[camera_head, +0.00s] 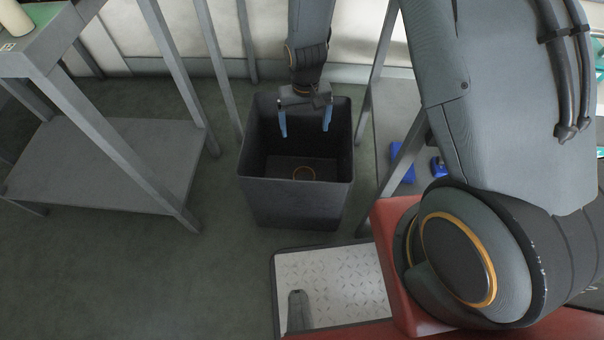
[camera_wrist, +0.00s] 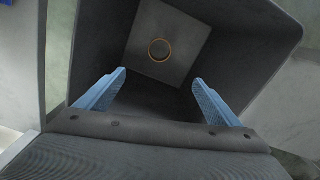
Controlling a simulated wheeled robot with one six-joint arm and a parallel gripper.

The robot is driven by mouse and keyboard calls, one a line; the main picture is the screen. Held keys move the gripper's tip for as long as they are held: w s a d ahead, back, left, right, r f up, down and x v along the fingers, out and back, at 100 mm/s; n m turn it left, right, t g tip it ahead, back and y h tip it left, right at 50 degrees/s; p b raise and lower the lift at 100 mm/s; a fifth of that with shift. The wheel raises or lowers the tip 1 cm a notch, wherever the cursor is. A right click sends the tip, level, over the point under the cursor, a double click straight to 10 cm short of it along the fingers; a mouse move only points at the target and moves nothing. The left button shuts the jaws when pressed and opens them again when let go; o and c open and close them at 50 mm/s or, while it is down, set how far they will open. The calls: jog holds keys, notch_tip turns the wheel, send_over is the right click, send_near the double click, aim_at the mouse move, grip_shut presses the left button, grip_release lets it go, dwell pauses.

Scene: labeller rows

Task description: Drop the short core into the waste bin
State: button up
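The waste bin (camera_head: 296,206) is a dark grey, open-topped square bin on the floor, seen in the head view. It also shows in the wrist view (camera_wrist: 255,40), seen from above into its mouth. A short core (camera_head: 304,173) shows as a tan ring on the bin's floor, and it is also on the bin floor in the wrist view (camera_wrist: 160,50). My gripper (camera_head: 305,128) points down over the bin's mouth. Its two blue fingers are wide apart with nothing between them, also in the wrist view (camera_wrist: 160,85).
A grey table (camera_head: 45,45) with a lower shelf (camera_head: 105,165) stands at the left, a pale cylinder (camera_head: 14,18) on its top. Another grey frame stands right of the bin, with blue objects (camera_head: 403,162) by it. Green floor (camera_head: 130,265) is clear at the front left.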

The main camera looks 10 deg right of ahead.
jog(key=shift+r, duration=0.1)
notch_tip(320, 180, up, 8)
jog(key=p, duration=0.1)
dwell(0.3)
dwell(0.5)
jog(key=s+r, duration=0.4)
jog(key=r, duration=0.4)
jog(key=s+r, duration=0.3)
jog(key=r, duration=0.5)
jog(key=s+d+r+n, duration=0.2)
jog(key=s+d+r, duration=0.1)
jog(key=s+r, duration=0.95)
jog(key=s+d+r+m+p, duration=0.1)
jog(key=d+r+p, duration=0.5)
jog(key=p, duration=1)
jog(key=shift+d+m, duration=0.9)
jog(key=shift+d, duration=0.35)
